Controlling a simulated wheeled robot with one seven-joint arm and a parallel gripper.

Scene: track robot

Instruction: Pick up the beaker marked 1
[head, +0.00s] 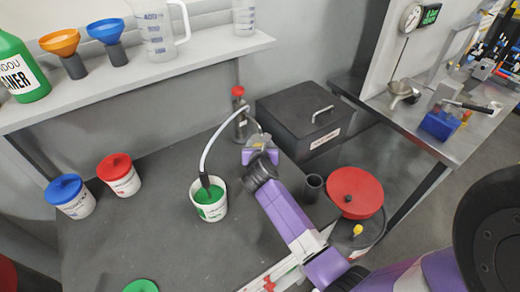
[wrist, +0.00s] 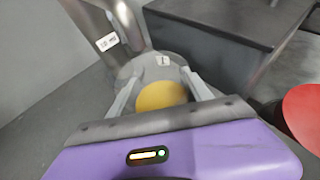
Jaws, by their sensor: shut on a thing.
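My gripper (wrist: 160,88) is shut on a pale, see-through beaker (wrist: 150,66), with one finger on each side of it. A small white label with a mark that looks like a 1 shows on the beaker, and a yellow round area (wrist: 160,96) shows within it. In the head view my gripper (head: 258,150) is at the back of the dark bench, in front of the tap.
A metal tap (head: 240,120) with a red knob stands just behind the gripper; its hose runs into a white tub (head: 210,212) with green contents. A dark lidded box (head: 305,118) is close at right. A dark cup (head: 312,186) and red disc (head: 355,190) stand near my arm.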

